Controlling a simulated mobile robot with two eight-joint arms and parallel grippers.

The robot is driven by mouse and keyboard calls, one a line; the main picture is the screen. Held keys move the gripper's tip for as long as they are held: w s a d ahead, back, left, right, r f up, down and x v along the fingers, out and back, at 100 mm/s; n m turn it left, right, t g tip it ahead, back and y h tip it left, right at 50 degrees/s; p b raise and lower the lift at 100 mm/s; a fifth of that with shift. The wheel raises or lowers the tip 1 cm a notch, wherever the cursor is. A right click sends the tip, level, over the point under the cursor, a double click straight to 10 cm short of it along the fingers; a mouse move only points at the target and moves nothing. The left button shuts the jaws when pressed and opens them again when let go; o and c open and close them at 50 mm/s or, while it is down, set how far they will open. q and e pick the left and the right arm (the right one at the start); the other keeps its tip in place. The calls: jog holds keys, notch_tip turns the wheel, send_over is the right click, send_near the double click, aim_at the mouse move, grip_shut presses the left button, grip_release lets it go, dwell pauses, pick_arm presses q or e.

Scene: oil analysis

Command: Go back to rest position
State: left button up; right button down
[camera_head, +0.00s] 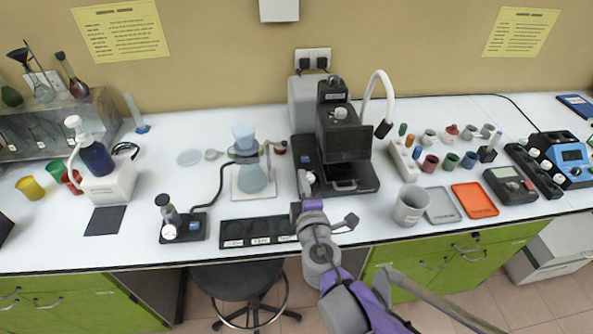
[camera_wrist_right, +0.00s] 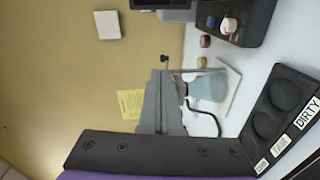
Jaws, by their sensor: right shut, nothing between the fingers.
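My right gripper (camera_head: 313,206) is at the front edge of the white bench in the head view, in front of the black machine and beside the black labelled tray. In the right wrist view its grey fingers (camera_wrist_right: 163,76) are together with nothing between them. The fingertips are hard to make out in the head view. My right arm comes up from the bottom of the head view. My left gripper is not in view.
A black machine (camera_head: 343,143) with a white hose stands behind my gripper. A black labelled tray (camera_head: 260,222) is left of it, a glass flask (camera_head: 252,178) behind that tray. A grey mug (camera_head: 410,207) and orange tray (camera_head: 474,200) are right. A stool (camera_head: 240,280) stands below.

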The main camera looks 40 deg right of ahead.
jog(key=shift+s, duration=0.1)
jog(key=shift+f, duration=0.1)
dwell(0.6)
jog(key=s+a+f+m+g+y, duration=0.4)
jog(key=a+f+m, duration=0.1)
jog(key=a, duration=0.3)
jog(key=s+a+f+m+g+y, duration=0.4)
jog(key=a+f+m+y, duration=0.1)
jog(key=a, duration=0.3)
jog(key=shift+s+a+f, duration=0.25)
jog(key=shift+a+f, duration=0.1)
jog(key=shift+f, duration=0.4)
